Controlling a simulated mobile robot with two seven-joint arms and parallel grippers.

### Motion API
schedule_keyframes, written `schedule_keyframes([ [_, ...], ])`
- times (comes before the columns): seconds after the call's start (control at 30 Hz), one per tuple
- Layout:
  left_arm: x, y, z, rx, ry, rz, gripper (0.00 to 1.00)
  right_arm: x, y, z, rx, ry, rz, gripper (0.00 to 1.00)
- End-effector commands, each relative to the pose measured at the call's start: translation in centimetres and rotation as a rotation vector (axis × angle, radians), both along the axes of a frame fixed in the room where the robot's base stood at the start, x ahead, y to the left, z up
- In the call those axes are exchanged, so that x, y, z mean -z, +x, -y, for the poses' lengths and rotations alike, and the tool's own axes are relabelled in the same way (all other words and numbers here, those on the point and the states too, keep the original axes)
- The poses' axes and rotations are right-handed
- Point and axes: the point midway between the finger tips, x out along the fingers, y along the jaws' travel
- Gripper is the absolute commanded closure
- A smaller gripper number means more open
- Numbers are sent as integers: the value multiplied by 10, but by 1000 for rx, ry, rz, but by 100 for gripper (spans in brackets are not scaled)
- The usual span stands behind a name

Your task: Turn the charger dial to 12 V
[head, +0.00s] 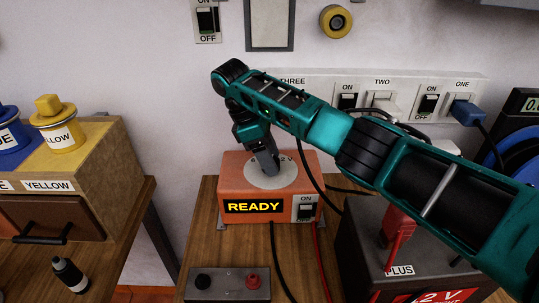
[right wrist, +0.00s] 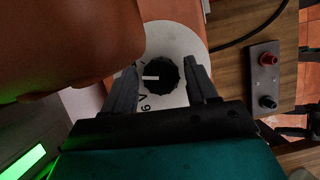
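The orange charger (head: 232,191) stands on the wooden bench, with a yellow READY display and a switch marked ON. Its pale round dial plate (head: 254,180) is partly hidden by my right gripper (head: 268,168), which points down over it. In the right wrist view, the black dial knob (right wrist: 164,76) sits between the fingers of my right gripper (right wrist: 163,68). The fingers are open, with a gap on each side of the knob. Its white pointer mark faces left in that view, and a "6 V" label shows below it. My left gripper is not in view.
A small terminal box (head: 216,285) with black and red knobs lies in front of the charger. A dark battery (head: 365,260) with a red clamp (head: 399,240) stands to the right. Cables run beside the charger. A socket strip (head: 318,77) is on the wall behind.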

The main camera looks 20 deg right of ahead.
Motion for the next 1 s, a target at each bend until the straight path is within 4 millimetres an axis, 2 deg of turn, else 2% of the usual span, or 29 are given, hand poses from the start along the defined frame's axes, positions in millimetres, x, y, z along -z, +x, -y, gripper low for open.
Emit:
schedule_keyframes([
  [0.03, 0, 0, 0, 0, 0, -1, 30, 0, 0, 0, 0, 0, 1, 37],
  [0.13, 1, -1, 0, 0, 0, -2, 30, 0, 0, 0, 0, 1, 1, 29],
  [0.47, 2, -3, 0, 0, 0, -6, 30, -6, 2, -2, -1, 1, 3, 29],
  [0.57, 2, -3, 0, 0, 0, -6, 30, -18, 4, -6, -2, -1, 5, 29],
  [0.87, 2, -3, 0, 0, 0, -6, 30, -79, 15, -29, 0, -2, 7, 29],
  [1.0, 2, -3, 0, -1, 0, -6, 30, -99, 19, -37, 0, -1, 5, 29],
])
